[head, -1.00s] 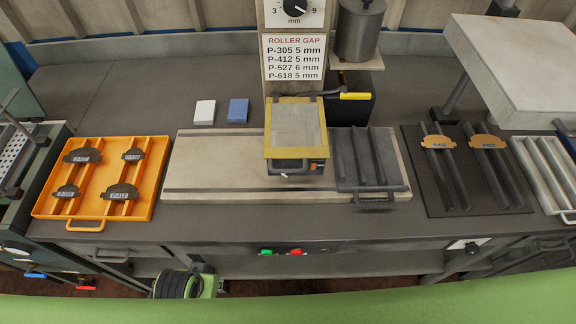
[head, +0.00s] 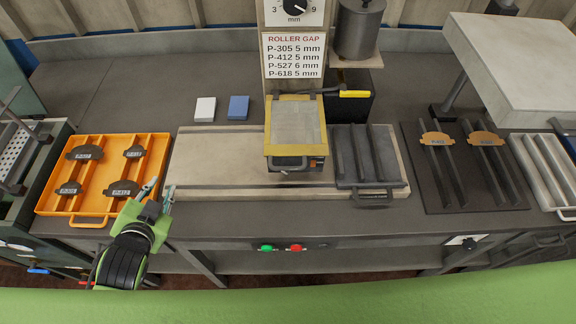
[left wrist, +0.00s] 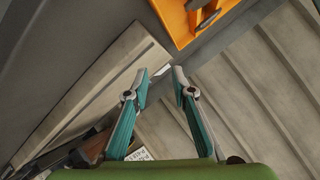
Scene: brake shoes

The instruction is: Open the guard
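The guard (head: 296,122) is a yellow-framed cover with a pale see-through panel. It lies flat, closed over the middle of the pale machine bed (head: 215,170). A dark handle (head: 290,164) sits on its front edge. My left gripper (head: 161,187) is open and empty, between the orange tray and the left front end of the bed, well left of the guard. In the left wrist view its two teal fingers (left wrist: 160,73) are spread with nothing between them. I cannot make out the guard clearly there. My right gripper is not in view.
The orange tray (head: 77,211) with several dark brake shoes is left of the bed; it also shows in the left wrist view (left wrist: 180,28). A gauge post with a sign (head: 292,55) stands behind the guard. A dark grooved tray (head: 362,160) is right of it. Green and red buttons (head: 281,247) are on the front.

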